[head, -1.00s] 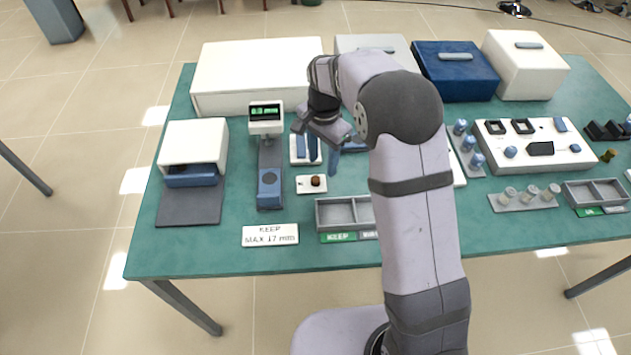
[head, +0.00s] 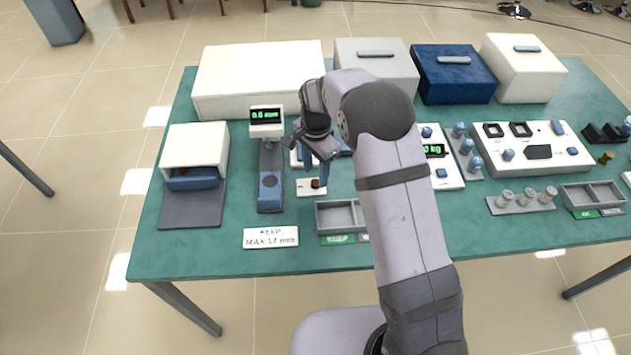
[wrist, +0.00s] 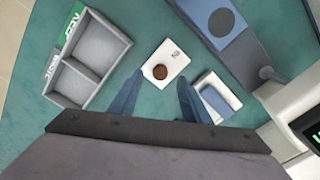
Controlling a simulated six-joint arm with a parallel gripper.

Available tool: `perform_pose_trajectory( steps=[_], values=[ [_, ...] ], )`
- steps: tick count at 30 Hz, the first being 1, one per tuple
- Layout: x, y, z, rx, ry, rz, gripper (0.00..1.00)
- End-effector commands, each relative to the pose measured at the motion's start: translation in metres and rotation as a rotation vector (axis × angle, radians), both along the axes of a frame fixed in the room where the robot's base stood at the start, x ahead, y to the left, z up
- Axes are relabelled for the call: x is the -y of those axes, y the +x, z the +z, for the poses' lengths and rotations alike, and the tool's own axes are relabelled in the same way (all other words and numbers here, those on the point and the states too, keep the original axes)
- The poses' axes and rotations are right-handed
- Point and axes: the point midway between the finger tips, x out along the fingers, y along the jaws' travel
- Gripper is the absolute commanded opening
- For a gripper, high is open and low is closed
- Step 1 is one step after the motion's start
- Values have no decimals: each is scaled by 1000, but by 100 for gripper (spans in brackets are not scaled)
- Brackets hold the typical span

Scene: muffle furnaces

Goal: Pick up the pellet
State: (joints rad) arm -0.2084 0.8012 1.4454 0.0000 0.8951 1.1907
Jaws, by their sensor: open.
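The pellet is a small brown disc (head: 316,183) on a small white plate (head: 303,188) in the middle of the table's left half. In the wrist view the pellet (wrist: 160,72) lies on the white plate (wrist: 172,58), ahead of and between the two blue fingers. My gripper (head: 316,172) is open and empty, pointing down above the pellet; its fingertips (wrist: 160,90) are apart. How high the tips are above the plate I cannot tell.
A grey two-compartment tray (head: 338,203) with a green KEEP label stands close in front. A gauge with a green display (head: 266,116) and blue base stands to the left. A white-and-blue block (wrist: 216,98) sits near the right finger. Boxes line the back.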

Motion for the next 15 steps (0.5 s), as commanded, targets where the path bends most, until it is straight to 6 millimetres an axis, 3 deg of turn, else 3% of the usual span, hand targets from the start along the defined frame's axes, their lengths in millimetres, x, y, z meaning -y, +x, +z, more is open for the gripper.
perform_pose_trajectory(
  steps=[7, 15],
  values=[
    [-2, -2, -27, -2, 0, 0, 43],
    [-2, -2, -33, 1, 1, 0, 43]
  ],
)
